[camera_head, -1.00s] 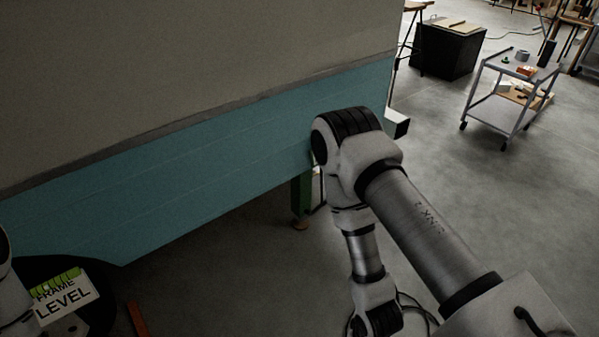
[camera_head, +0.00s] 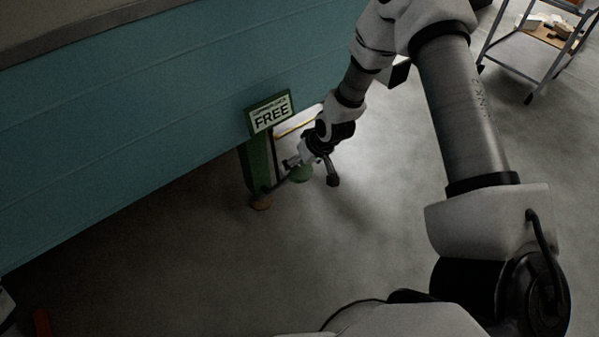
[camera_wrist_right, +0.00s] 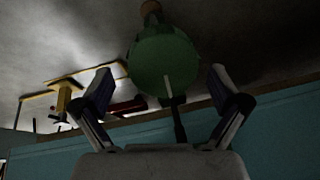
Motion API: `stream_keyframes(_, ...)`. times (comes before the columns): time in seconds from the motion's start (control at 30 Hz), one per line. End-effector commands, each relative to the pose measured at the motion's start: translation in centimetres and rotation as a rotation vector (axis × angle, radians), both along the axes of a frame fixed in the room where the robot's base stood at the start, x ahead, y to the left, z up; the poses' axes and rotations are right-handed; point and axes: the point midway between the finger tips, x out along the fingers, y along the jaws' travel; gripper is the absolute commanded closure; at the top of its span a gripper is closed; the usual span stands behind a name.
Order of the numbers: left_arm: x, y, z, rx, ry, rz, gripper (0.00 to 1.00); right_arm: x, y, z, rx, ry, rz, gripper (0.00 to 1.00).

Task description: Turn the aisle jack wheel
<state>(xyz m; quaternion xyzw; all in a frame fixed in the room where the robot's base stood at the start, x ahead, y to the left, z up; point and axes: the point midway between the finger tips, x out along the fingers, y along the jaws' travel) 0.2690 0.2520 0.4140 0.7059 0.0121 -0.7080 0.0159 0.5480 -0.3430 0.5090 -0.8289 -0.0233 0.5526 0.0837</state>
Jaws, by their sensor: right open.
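In the right wrist view this green part (camera_wrist_right: 162,62) lies ahead, between the spread fingers of my right gripper (camera_wrist_right: 160,88). The fingers are open and empty; whether they touch it I cannot tell. Part of the green part is hidden in the head view. My left gripper is out of view.
A grey cart (camera_head: 535,60) stands at the top right. The grey floor (camera_head: 190,260) in front of the post is clear.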

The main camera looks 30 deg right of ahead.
Motion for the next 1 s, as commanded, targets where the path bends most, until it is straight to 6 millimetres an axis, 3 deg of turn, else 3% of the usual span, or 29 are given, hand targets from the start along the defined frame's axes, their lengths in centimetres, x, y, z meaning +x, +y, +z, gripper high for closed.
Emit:
stream_keyframes(0.03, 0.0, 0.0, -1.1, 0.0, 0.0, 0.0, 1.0, 0.3, 0.1, -1.3, -0.002, 0.0, 0.002, 0.02)
stream_keyframes(0.1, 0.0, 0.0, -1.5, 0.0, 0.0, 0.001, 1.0, 0.6, 0.2, -1.8, -0.001, 0.0, 0.002, 0.02)
stream_keyframes(0.37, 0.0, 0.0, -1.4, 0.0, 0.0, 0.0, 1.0, 0.8, 0.3, -1.9, 0.0, 0.0, 0.0, 0.02)
stream_keyframes(0.4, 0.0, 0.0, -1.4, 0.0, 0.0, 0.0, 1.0, 0.8, 0.3, -1.9, 0.0, 0.0, 0.0, 0.06)
stream_keyframes(0.57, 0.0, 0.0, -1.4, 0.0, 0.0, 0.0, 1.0, 0.8, 0.3, -1.9, 0.0, 0.0, 0.0, 0.62)
stream_keyframes(1.0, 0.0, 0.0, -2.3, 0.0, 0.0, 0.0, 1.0, 0.7, 0.3, -2.2, 0.023, 0.003, -0.04, 0.62)
